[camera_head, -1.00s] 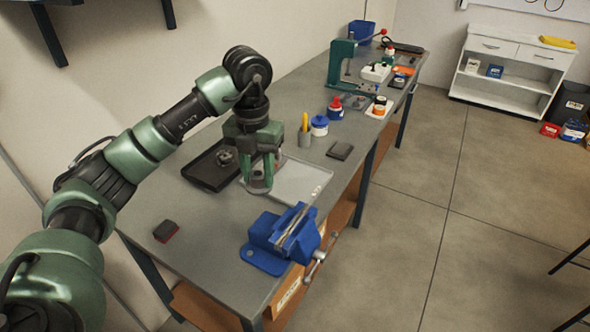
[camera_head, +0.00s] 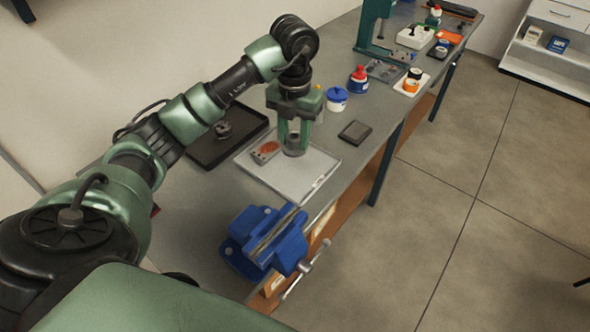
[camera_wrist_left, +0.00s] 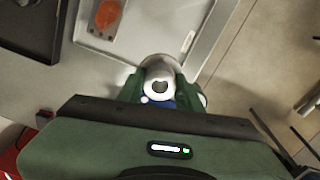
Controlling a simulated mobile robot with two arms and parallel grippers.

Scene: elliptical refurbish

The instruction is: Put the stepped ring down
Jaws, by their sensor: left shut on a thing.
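The stepped ring (camera_head: 294,149) is a grey metal ring held low in my left gripper (camera_head: 294,140). In the left wrist view the ring (camera_wrist_left: 160,68) sits between the green fingers, its dark bore facing the camera. My left gripper is shut on it. It is over the light grey tray (camera_head: 262,182) in the head view; whether the ring touches the tray I cannot tell. A small grey plate with an orange-red patch (camera_head: 265,151) lies on the tray, left of the gripper. My right gripper is not in view.
A black tray (camera_head: 205,158) with a dark round part (camera_head: 222,130) lies to the left. A blue vise (camera_head: 268,238) stands at the front edge. A dark flat block (camera_head: 355,132), a blue-lidded jar (camera_head: 337,99) and a red-capped bottle (camera_head: 358,79) are beyond. The tray's front part is bare.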

